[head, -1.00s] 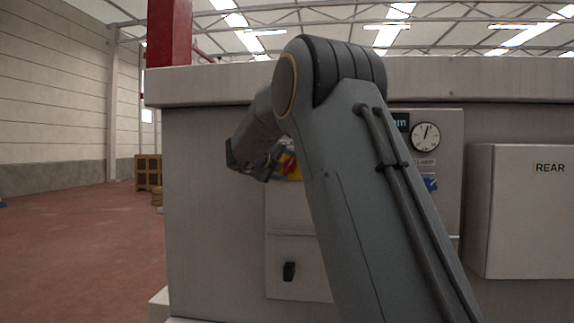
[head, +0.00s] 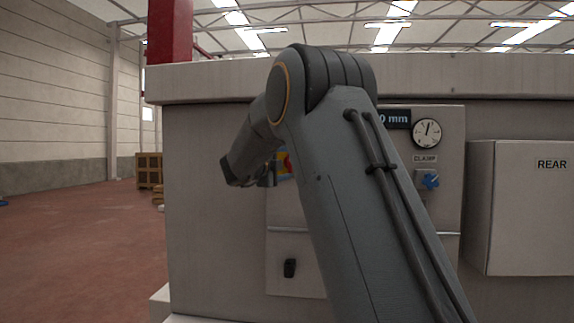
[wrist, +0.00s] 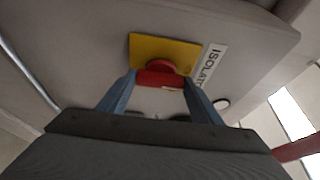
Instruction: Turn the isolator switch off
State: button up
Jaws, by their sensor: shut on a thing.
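The isolator switch has a red handle (wrist: 160,78) on a yellow plate (wrist: 180,50), beside a white label (wrist: 212,66) whose visible letters read "ISOLAT". In the wrist view my gripper (wrist: 161,83) has one blue-grey finger at each end of the handle and is shut on it. In the head view my gripper (head: 268,176) is at the machine's front panel, and only a bit of the red handle (head: 286,163) and yellow plate shows past my arm. The handle's exact angle is hard to read.
Right of my arm are a display (head: 396,118), a round dial (head: 427,133) and a blue clamp knob (head: 428,179). A box marked REAR (head: 530,210) sticks out further right. Open floor (head: 80,250) lies to the left.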

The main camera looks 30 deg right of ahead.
jog(key=o, duration=1.1)
jog(key=shift+c, duration=0.2)
jog(key=shift+a, duration=0.1)
jog(key=b+v, duration=0.2)
jog(key=v, duration=0.5)
jog(key=shift+s+a, duration=0.25)
jog(key=shift+f, duration=0.15)
